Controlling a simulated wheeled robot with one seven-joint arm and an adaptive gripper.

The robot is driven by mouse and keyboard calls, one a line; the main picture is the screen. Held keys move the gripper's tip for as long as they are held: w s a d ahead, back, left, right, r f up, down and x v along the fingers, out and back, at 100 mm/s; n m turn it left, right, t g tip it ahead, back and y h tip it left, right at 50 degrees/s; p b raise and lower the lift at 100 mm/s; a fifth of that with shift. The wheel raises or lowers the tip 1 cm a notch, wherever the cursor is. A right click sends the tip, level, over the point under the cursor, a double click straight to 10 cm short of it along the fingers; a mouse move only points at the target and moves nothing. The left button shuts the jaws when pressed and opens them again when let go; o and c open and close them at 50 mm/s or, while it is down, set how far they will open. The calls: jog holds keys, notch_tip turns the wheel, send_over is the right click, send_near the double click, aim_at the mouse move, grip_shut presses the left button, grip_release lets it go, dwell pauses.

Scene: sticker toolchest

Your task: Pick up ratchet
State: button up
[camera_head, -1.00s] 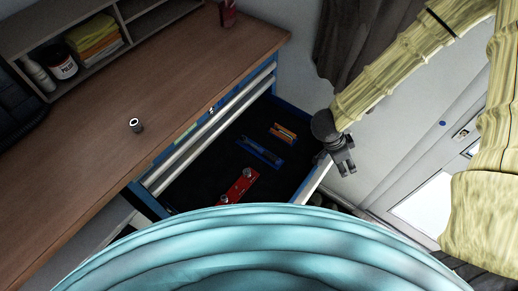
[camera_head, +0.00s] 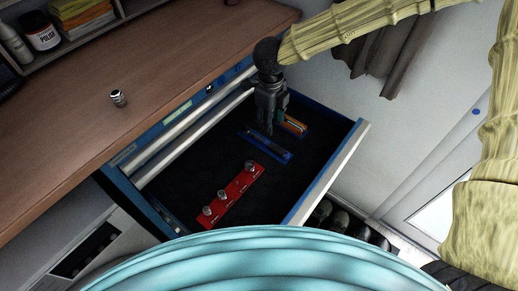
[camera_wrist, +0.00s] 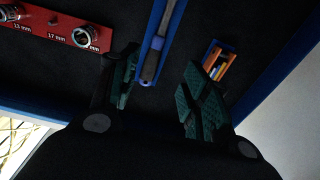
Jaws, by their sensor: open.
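The ratchet (camera_wrist: 154,55) lies in a blue tray (camera_wrist: 170,46) inside the open drawer. In the wrist view its dark handle lies between my fingertips, and its upper part runs out of the top of the frame. In the head view the blue tray (camera_head: 281,156) shows in the drawer, and my gripper hides part of it. My gripper (camera_head: 266,128) is over the drawer, pointing down. In the wrist view my gripper (camera_wrist: 158,90) is open, with one green-padded finger on each side of the handle. Nothing is held.
A red socket rail (camera_head: 238,187) with several sockets lies left of the blue tray. A smaller blue tray with orange items (camera_head: 294,124) is to the right. Drawer walls (camera_head: 335,160) surround them. A lone socket (camera_head: 118,98) stands on the wooden worktop (camera_head: 60,150).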

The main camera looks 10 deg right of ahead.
aim_at(264, 141)
jog(key=shift+w+a+f+p, duration=0.1)
jog(key=shift+a+f+p, duration=0.15)
jog(key=shift+f, duration=1.45)
jog(key=shift+w+a+f+p, duration=0.15)
jog(key=shift+a+f+p, duration=0.1)
jog(key=shift+f, duration=1.5)
jog(key=shift+w+a+f+p, duration=0.1)
jog(key=shift+a+f+p, duration=0.15)
jog(key=shift+f, duration=1.45)
grip_shut()
